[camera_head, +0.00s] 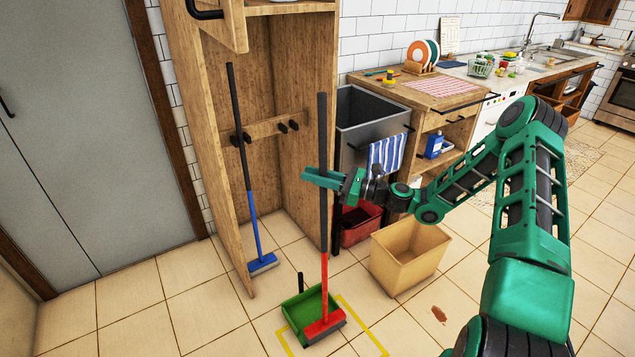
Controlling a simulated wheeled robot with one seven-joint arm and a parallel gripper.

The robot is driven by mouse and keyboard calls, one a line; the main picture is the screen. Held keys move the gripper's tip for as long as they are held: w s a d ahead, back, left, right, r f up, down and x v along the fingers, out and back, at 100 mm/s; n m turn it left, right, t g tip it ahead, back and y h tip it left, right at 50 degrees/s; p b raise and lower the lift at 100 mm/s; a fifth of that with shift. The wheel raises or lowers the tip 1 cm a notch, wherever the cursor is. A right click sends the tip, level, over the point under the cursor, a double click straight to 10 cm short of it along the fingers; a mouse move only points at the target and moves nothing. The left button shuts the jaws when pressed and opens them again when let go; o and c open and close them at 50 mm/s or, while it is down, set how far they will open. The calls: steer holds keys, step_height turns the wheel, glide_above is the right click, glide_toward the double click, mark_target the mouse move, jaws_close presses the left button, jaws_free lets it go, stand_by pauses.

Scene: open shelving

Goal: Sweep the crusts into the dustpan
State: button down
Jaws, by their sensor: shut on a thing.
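My gripper (323,178) is shut on the dark upper handle of a broom with a red lower shaft (325,275) and red head (325,325). The broom stands nearly upright. Its head is at the front right of the green dustpan (299,308), overlapping it in view; I cannot tell whether they touch. The dustpan lies on the floor with its dark handle pointing up at the back. A small brown patch (439,314) on the tiles to the right may be crusts; it is too small to tell. No crusts can be made out in the dustpan.
A yellow outline (363,329) marks the floor around the dustpan. A tan open bin (408,262) stands right of the broom, with a red crate (358,228) behind it. A blue broom (257,225) stands in the wooden cabinet (222,160). Front left floor is clear.

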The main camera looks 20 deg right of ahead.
steer(key=w+a+r, duration=0.1)
steer(key=w+r, duration=0.4)
steer(key=r, duration=0.1)
steer(key=shift+w+a+r, duration=0.15)
steer(key=shift+w+a, duration=0.2)
steer(key=shift+a, duration=0.05)
stand_by(0.6)
stand_by(1.1)
